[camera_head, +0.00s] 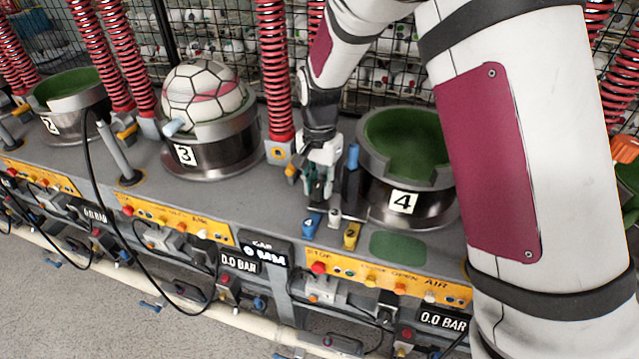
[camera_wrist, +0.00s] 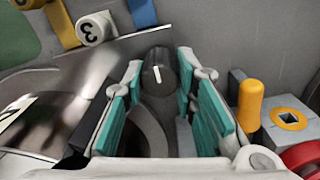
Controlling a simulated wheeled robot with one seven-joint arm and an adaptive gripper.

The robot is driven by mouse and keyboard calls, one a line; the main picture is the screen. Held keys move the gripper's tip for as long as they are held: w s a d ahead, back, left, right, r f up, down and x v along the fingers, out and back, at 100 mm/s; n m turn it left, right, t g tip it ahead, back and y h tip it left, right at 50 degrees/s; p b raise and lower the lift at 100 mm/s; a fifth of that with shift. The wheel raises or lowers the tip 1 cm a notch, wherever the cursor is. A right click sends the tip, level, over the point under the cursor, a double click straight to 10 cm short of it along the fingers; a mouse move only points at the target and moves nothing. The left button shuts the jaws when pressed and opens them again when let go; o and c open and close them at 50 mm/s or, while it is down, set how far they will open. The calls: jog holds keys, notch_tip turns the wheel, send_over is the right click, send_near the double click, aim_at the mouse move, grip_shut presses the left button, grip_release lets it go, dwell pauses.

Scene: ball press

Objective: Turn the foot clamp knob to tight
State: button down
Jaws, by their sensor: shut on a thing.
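The foot clamp knob (camera_wrist: 157,74) is a dark round knob with a white pointer line on top, in the upper middle of the wrist view. The line points nearly straight up and down in that view, leaning slightly. My gripper (camera_wrist: 159,88) has its teal fingers on the left and right sides of the knob and is shut on it. In the head view my gripper (camera_head: 319,190) reaches down to the bench just left of the cup marked 4 (camera_head: 403,203). The knob is hidden there behind the fingers. No tight mark is readable.
Numbered blue (camera_head: 311,224), white (camera_head: 334,215) and yellow (camera_head: 351,235) pieces stand close in front of my gripper. A blue upright post (camera_head: 352,160) is right of it. A yellow-topped peg (camera_wrist: 250,103) is close by. A ball (camera_head: 203,92) sits in cup 3 (camera_head: 215,153).

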aim_at(319, 183)
jog(key=c, duration=1.3)
grip_release()
jog(key=shift+r, duration=0.15)
notch_tip(319, 183, up, 12)
jog(key=s+d+r+n+t, duration=0.3)
jog(key=s+d+r, duration=0.6)
jog(key=s+r, duration=0.25)
jog(key=s+d+n+t, duration=0.2)
jog(key=s+d+n, duration=0.2)
jog(key=s, duration=1.1)
jog(key=shift+d, duration=0.65)
